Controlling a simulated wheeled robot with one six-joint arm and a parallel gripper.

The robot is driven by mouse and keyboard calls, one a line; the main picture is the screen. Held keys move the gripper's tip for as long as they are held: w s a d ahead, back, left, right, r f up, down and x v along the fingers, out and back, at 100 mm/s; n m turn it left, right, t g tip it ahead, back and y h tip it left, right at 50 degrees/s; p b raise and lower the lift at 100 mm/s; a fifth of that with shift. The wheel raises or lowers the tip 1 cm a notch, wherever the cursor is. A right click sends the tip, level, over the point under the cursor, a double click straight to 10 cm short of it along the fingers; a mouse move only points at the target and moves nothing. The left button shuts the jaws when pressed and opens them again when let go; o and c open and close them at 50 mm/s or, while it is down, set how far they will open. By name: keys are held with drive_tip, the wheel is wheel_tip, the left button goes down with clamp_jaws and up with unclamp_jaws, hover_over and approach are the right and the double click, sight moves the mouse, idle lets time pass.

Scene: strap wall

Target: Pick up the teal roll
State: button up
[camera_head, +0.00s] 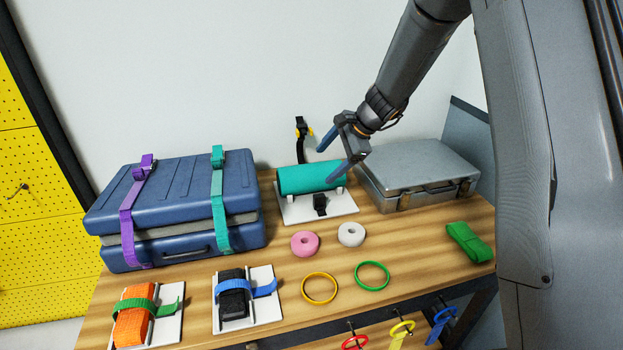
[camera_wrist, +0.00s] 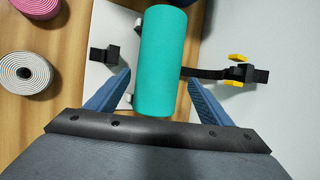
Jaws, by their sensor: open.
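The teal roll (camera_head: 308,178) lies on its side on a white base plate (camera_head: 322,211) at the back of the wooden table. In the wrist view the teal roll (camera_wrist: 160,62) stands lengthwise between the two blue fingers, with a gap on either side. My gripper (camera_head: 333,157) is open and empty, just above and behind the right part of the roll. It also shows in the wrist view (camera_wrist: 159,84). A black strap (camera_head: 302,138) with a yellow-tabbed buckle hangs loose behind the roll. A black buckle piece (camera_head: 320,204) lies on the plate in front.
A blue case (camera_head: 180,205) with purple and teal straps stands left, and a grey case (camera_head: 418,172) stands close on the right. A pink roll (camera_head: 305,244) and a white roll (camera_head: 351,234) lie in front. A green bundle (camera_head: 469,242) lies near the right edge.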

sight(323, 169)
drive_tip(key=shift+d+p+x, duration=0.15)
drive_tip(key=shift+p+x, duration=0.55)
drive_tip(key=shift+x, duration=1.15)
drive_tip(key=shift+d+p+x, duration=0.1)
drive_tip(key=shift+p+x, duration=0.55)
drive_tip(key=shift+x, duration=1.25)
drive_tip(key=shift+f, duration=0.15)
drive_tip(key=c, duration=0.8)
